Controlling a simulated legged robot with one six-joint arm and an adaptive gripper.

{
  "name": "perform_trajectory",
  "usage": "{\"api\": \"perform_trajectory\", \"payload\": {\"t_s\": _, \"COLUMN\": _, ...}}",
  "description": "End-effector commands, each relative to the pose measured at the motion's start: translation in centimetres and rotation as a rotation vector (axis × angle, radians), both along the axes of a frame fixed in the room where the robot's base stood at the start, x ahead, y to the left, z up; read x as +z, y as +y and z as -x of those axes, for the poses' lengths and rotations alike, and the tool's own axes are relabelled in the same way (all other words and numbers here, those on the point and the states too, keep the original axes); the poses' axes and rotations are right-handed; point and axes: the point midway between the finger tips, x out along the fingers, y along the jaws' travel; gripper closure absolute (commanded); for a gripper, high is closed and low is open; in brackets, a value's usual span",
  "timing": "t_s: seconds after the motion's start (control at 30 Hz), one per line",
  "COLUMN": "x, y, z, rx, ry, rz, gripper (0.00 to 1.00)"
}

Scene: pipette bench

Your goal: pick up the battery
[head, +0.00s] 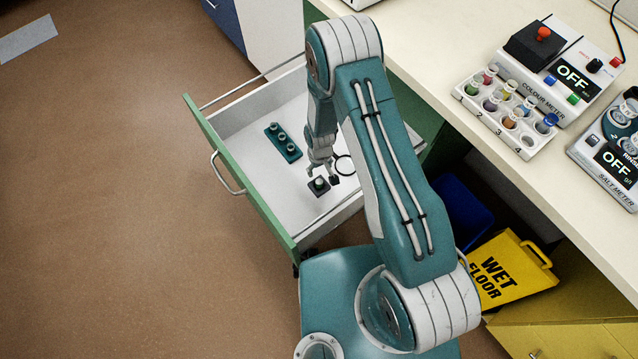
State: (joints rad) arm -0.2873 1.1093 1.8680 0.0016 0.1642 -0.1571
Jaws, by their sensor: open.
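My gripper (322,176) points down into the open drawer (238,152) with its fingers apart. Just below it, on the white drawer floor, is a small dark square piece with a round greenish top (319,186), which may be the battery. The fingers are close to this piece; I cannot tell whether they touch it or are around it. A teal strip with several round knobs (282,142) lies farther back on the drawer floor. A dark ring (344,165) lies right of the gripper, partly hidden by my arm.
The drawer's green front (240,180) and low walls surround the gripper. The bench top (440,60) carries a vial rack (510,140), a colour meter (560,60) and a salt meter (610,150). A yellow wet-floor sign (505,270) stands below.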

Motion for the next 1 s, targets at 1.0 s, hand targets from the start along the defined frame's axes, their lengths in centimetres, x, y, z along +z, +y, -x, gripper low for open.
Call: {"api": "perform_trajectory", "payload": {"t_s": 1.0, "x": -10.0, "y": 0.2, "z": 0.1, "rx": -0.001, "ry": -0.001, "rz": 0.0, "gripper": 0.24}}
